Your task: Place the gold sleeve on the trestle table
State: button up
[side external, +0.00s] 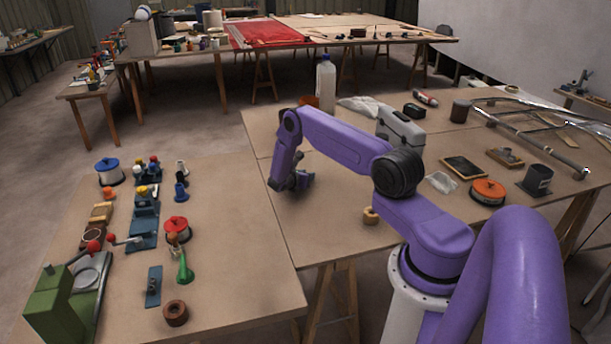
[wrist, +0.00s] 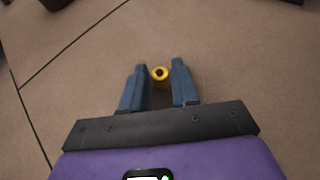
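The gold sleeve (wrist: 160,74) shows in the wrist view as a small yellow ring with a dark bore, between the tips of my gripper's two blue fingers. My gripper (wrist: 160,82) is open, with a narrow gap on either side of the sleeve. I cannot tell whether the sleeve rests on the tabletop. In the side view my gripper (side external: 290,182) points down low over the left part of the trestle table (side external: 330,222), and the sleeve cannot be made out there.
A wooden ring (side external: 370,215) stands near the table's front edge.

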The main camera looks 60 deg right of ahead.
jog(key=shift+o, duration=0.5)
jog(key=shift+r, duration=0.2)
jog(key=v, duration=1.1)
jog(key=shift+a, duration=0.35)
jog(key=s+a+r+m+t+y, duration=0.1)
jog(key=s+a+r+m+y, duration=0.1)
jog(key=a+r, duration=0.65)
jog(key=s+a+r+m+y, duration=0.25)
jog(key=a+r, duration=0.35)
jog(key=a, duration=0.6)
jog(key=s+a+r+y, duration=0.2)
jog(key=s+a, duration=0.3)
jog(key=s, duration=0.4)
jog(key=s+a+r+y, duration=0.3)
jog(key=s+a+y, duration=0.1)
jog(key=s, duration=0.5)
jog(key=s+a+r+y, duration=0.2)
jog(key=s+a, duration=0.4)
jog(key=s, duration=0.4)
jog(key=shift+r+m+g+y, duration=0.25)
jog(key=shift+m+g+y, duration=0.2)
jog(key=shift+y, duration=0.2)
